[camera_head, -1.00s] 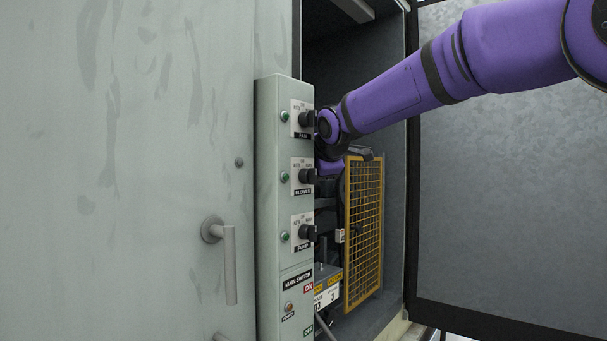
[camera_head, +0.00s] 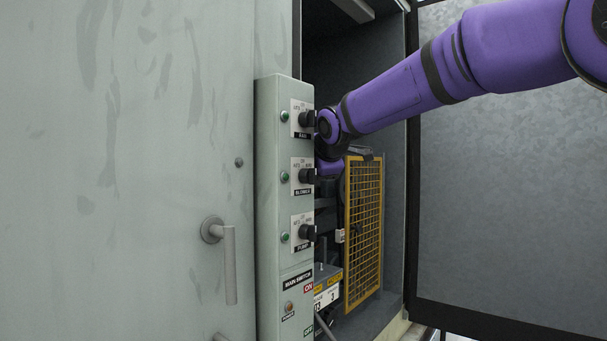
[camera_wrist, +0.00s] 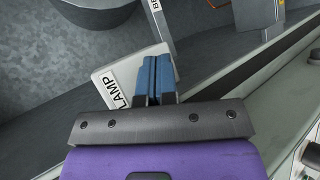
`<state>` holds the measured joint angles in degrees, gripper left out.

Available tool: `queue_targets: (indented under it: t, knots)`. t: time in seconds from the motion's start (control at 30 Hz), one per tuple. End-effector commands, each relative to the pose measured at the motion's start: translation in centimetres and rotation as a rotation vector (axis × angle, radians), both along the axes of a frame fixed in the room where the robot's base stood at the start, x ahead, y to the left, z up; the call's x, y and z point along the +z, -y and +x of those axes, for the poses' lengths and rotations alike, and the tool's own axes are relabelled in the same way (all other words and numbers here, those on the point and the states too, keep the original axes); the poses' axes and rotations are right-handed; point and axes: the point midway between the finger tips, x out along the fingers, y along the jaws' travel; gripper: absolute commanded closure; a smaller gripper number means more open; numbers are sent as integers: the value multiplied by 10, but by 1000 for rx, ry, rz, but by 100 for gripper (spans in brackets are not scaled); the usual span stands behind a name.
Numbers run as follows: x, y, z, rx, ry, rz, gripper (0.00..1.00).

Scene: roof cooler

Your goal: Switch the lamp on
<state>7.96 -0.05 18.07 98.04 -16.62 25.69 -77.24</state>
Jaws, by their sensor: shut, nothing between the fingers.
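In the wrist view, a light grey plate marked LAMP (camera_wrist: 115,88) is fixed inside the cabinet. My gripper (camera_wrist: 156,62) has its two blue fingers together, empty, over the right part of this plate. The fingers hide that part of the plate, so any switch there is not visible, and I cannot tell whether they touch it. In the head view, my arm reaches into the open cabinet (camera_head: 345,50) and my gripper is hidden behind the control panel. No lit lamp shows in either view.
The control panel (camera_head: 268,200) with dark rotary knobs stands left of the opening. A yellow mesh guard (camera_head: 363,230) is close below my arm. A grey door with a lever handle (camera_head: 229,262) is at the left. An open door panel (camera_head: 510,200) is at the right.

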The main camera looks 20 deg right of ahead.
Motion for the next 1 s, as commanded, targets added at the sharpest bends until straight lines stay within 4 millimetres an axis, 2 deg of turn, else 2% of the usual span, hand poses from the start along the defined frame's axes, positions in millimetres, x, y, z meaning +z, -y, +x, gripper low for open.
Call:
queue_targets:
  t: [1.0]
  knots:
    - [0, -8, 7, 4, 0, 0, 100]
